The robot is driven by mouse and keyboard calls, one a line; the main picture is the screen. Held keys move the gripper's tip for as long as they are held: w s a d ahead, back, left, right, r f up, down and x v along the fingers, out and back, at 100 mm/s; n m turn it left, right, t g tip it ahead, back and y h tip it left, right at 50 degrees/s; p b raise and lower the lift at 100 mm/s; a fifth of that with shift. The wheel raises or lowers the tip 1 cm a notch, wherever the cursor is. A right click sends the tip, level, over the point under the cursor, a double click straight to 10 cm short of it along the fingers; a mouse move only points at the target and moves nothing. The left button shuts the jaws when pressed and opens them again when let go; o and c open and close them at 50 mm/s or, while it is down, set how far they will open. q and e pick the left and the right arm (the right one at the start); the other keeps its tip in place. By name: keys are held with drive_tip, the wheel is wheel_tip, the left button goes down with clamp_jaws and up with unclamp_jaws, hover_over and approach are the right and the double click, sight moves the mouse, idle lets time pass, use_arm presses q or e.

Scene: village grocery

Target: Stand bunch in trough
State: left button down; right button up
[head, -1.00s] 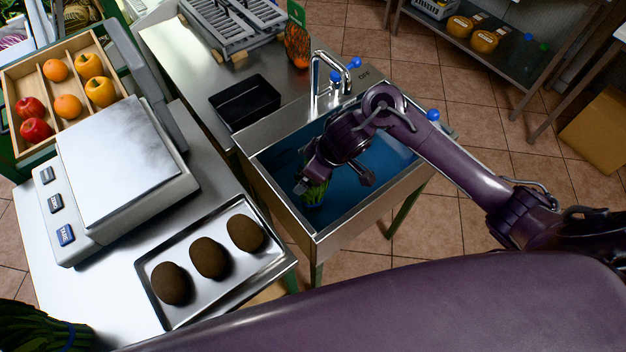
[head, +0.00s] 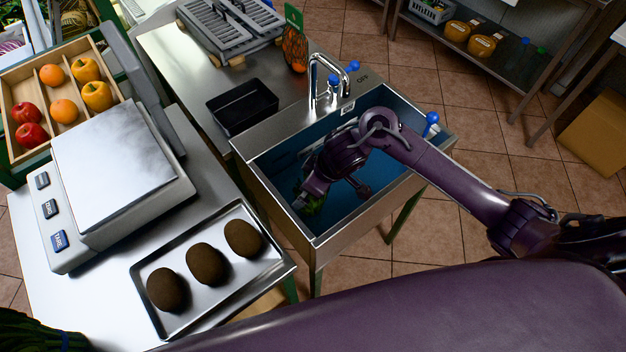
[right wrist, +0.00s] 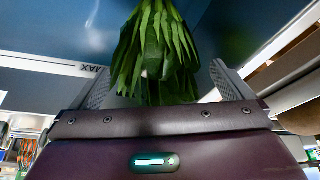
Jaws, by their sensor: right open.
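The trough (head: 345,240) is a steel basin with a dark blue inside, right of centre in the head view. A green leafy bunch (head: 314,205) is inside it near the left wall, mostly hidden by my right gripper (head: 306,196). In the right wrist view the bunch (right wrist: 155,50) has its leaves spread between the two fingers of my right gripper (right wrist: 164,82). The fingers are wide apart, one on each side of the leaves. The lower end of the bunch is hidden. My left gripper is not in view.
A tap (head: 328,82) rises at the trough's back edge. A black tray (head: 243,107) lies on the steel counter. A scale (head: 115,170) and a metal tray (head: 205,305) with brown lumps stand left. Another banded green bunch (head: 35,332) shows at the bottom left.

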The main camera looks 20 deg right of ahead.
drive_tip(key=p+v, duration=0.3)
drive_tip(key=v, duration=0.9)
drive_tip(key=shift+s+r, duration=0.1)
